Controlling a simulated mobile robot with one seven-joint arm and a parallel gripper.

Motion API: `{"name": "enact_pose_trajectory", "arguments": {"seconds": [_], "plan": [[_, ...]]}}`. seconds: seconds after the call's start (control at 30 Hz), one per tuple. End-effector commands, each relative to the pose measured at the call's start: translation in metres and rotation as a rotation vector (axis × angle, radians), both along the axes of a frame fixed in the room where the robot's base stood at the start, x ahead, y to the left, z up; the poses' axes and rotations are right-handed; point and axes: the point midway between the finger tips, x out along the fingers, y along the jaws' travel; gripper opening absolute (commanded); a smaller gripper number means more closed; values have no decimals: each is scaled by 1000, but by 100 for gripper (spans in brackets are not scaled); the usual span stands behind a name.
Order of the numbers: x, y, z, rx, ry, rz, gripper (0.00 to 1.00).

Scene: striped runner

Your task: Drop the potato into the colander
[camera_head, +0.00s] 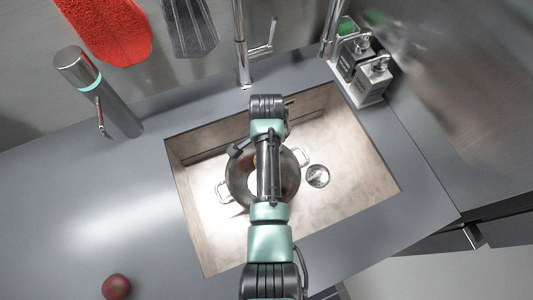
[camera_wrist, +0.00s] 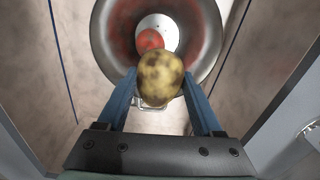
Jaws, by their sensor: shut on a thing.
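A yellow-brown potato (camera_wrist: 161,76) with dark blotches is between the two blue fingers of my gripper (camera_wrist: 160,82) in the wrist view. My gripper is shut on it. The colander (camera_wrist: 112,45) is a dark metal bowl beyond the potato, and the potato overlaps its near part in the picture. The exact height of the potato over it is hard to tell. In the head view the colander (camera_head: 291,178) sits in the sink with a handle on each side. My arm covers its middle and hides the gripper there.
A round red thing (camera_wrist: 150,40) shows inside the colander. The sink (camera_head: 355,170) has a drain (camera_head: 317,176) right of the colander. A dark red round item (camera_head: 116,287) lies on the counter. A faucet (camera_head: 242,50), soap bottles (camera_head: 372,75) and a metal cylinder (camera_head: 108,100) stand around the sink.

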Motion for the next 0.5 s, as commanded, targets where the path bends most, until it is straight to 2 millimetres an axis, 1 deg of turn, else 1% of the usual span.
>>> {"name": "enact_pose_trajectory", "arguments": {"seconds": [0.03,0.13,0.23,0.47,0.5], "plan": [[0,0,-12,0,-1,0,5],[0,0,-19,0,-1,0,5],[0,0,-22,0,-1,0,5],[0,0,-20,0,-1,1,5],[0,0,-20,0,-1,1,73]]}}
